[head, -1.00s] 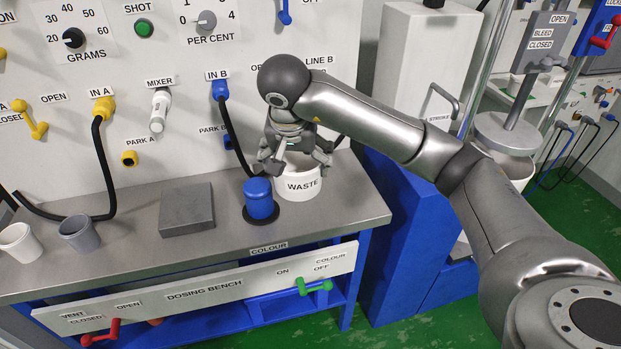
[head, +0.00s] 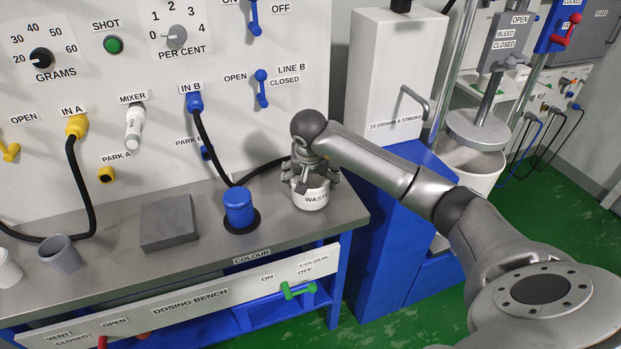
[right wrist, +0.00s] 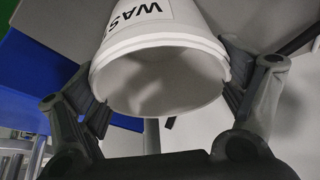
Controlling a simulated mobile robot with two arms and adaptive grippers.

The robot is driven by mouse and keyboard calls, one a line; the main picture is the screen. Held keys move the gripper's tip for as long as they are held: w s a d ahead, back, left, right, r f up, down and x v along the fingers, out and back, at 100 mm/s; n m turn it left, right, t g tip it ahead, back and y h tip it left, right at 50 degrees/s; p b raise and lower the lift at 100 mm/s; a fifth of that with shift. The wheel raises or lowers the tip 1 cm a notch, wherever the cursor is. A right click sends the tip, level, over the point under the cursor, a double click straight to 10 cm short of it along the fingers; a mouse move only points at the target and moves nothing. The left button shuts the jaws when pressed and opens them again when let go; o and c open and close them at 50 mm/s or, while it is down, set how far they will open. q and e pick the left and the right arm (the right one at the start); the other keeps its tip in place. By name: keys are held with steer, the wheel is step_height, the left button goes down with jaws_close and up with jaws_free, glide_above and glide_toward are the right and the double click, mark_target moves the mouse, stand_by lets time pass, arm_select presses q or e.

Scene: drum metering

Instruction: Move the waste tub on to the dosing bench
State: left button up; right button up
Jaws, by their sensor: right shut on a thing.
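The white waste tub (head: 313,198) is at the right end of the grey top of the dosing bench (head: 290,232), beside the blue cylinder. My right gripper (head: 311,183) comes down on it from above and is shut on it. In the right wrist view the tub (right wrist: 160,55) shows its open rim between the two fingers, one on each side. It looks empty inside. Whether its base rests on the bench top or hangs just above it I cannot tell. My left gripper is not in view.
A blue cylinder (head: 238,207) on a dark ring stands left of the tub. A grey block (head: 168,222) and a grey cup (head: 58,252) are further left. A black hose (head: 215,150) hangs from IN B. A blue stand (head: 392,245) is beyond the bench's right edge.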

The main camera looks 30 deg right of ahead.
steer(key=shift+f, duration=0.35)
steer(key=shift+f, duration=0.1)
steer(key=o, duration=0.8)
steer(key=shift+r, duration=0.2)
steer(key=v, duration=1.2)
steer(key=shift+f+b, duration=0.1)
steer(key=shift+b, duration=0.3)
